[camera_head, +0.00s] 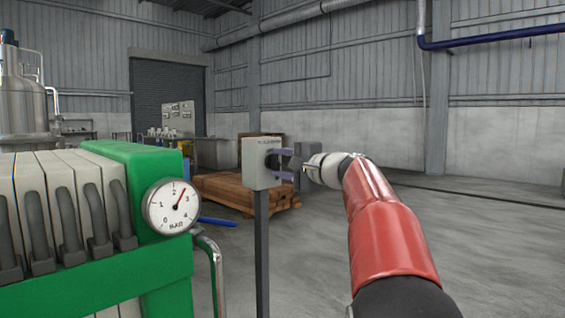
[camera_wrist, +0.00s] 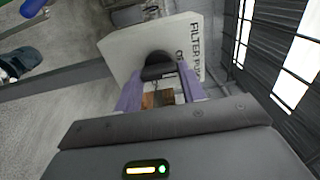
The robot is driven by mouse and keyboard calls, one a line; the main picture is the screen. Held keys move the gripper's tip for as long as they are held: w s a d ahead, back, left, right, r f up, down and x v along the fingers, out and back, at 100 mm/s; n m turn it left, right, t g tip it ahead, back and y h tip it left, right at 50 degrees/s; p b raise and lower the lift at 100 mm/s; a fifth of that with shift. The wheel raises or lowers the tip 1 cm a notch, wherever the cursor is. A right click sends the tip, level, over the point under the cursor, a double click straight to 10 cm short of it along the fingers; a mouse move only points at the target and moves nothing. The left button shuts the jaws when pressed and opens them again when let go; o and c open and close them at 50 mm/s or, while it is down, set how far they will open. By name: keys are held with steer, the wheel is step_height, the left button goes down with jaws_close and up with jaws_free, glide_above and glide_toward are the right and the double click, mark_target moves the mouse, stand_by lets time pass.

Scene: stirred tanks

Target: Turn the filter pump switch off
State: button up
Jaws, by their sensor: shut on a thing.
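The filter pump switch box (camera_head: 256,164) is a light grey box on a dark post, near the middle of the head view. In the wrist view the box (camera_wrist: 130,52) carries the partly readable label "FILTER PU". Its black switch knob (camera_wrist: 157,66) sticks out from the face toward my gripper. My gripper (camera_head: 276,163) reaches in from the right with its purple fingers at the knob. In the wrist view the fingers of my gripper (camera_wrist: 158,85) stand on either side of the knob, shut on it. The knob's exact setting cannot be told.
A green filter press (camera_head: 150,195) with a pressure gauge (camera_head: 171,206) stands at the left. A metal pipe (camera_head: 213,265) curves down beside it. Stacked wooden timber (camera_head: 225,190) lies behind the post. The floor at the right is open.

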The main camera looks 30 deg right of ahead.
steer(key=shift+f, duration=0.1)
stand_by(0.3)
steer(key=o, duration=1)
steer(key=b+v, duration=0.1)
steer(key=v, duration=0.7)
steer(key=s+a+f+n+g+h+p, duration=0.1)
steer(key=s+a+f+n+g, duration=0.25)
steer(key=a+f, duration=0.45)
steer(key=s+a+f+n+g, duration=0.25)
steer(key=s+a+f, duration=0.25)
steer(key=a, duration=0.5)
steer(key=s+a+f+n+g+h, duration=0.1)
steer(key=s+f+n, duration=0.1)
steer(key=s+f, duration=0.4)
steer(key=s+a+f+n+g+h+p, duration=0.1)
steer(key=s+f+n+g+h, duration=0.1)
steer(key=s+f, duration=0.5)
steer(key=s+a+f+n+g+h, duration=0.1)
steer(key=s+f+n+g+h, duration=0.1)
steer(key=s+f+n, duration=0.2)
steer(key=shift+s+a+f, duration=0.2)
steer(key=shift+s+f, duration=0.95)
steer(key=shift+s, duration=0.05)
